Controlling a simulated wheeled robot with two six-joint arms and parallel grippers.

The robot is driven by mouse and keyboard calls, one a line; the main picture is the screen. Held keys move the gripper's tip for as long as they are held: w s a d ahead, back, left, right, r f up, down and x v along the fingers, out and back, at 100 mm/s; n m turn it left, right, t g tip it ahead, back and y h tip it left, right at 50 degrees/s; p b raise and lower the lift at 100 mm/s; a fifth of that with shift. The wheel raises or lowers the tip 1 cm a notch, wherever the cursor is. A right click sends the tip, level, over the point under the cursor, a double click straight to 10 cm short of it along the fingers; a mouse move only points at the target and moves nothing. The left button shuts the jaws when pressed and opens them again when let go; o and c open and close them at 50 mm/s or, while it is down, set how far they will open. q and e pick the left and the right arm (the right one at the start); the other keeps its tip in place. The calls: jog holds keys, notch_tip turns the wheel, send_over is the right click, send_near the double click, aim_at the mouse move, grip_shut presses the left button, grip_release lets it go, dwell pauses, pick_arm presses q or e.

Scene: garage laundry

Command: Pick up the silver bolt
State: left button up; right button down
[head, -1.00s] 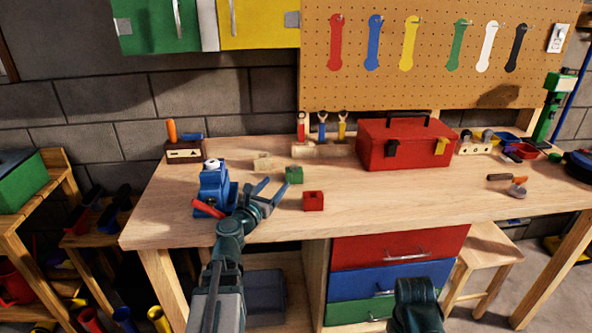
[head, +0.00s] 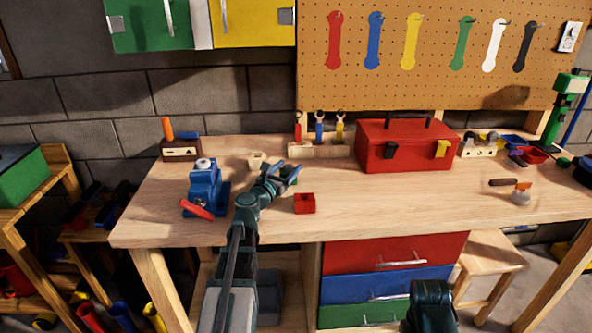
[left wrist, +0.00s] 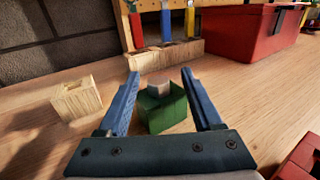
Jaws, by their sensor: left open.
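A small green box (left wrist: 168,112) stands on the workbench between the fingers of my left gripper (left wrist: 160,88) in the left wrist view. A pale silver-grey piece (left wrist: 159,88), which looks like the silver bolt, shows at the top of the box; its lower part is hidden. My left gripper is open, one finger to each side of the box, with nothing clasped. In the head view my left gripper (head: 283,171) covers most of the green box. Only a dark part of my right arm shows at the bottom of the head view.
A wooden block-like box (left wrist: 78,97) stands left of the green box. A red box (head: 305,204) is near to the right. A blue vise (head: 204,184) is at the bench's left. A red toolbox (head: 405,148) and a wooden tool rack (head: 319,150) stand behind.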

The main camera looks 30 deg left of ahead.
aim_at(288, 165)
pick_arm(q)
jog(key=shift+w+a, duration=0.15)
jog(key=shift+w, duration=0.5)
jog(key=shift+s, duration=0.15)
jog(key=shift+c, duration=0.4)
grip_shut()
notch_tip(288, 165, up, 10)
jog(key=p, duration=1)
jog(key=shift+r, duration=0.1)
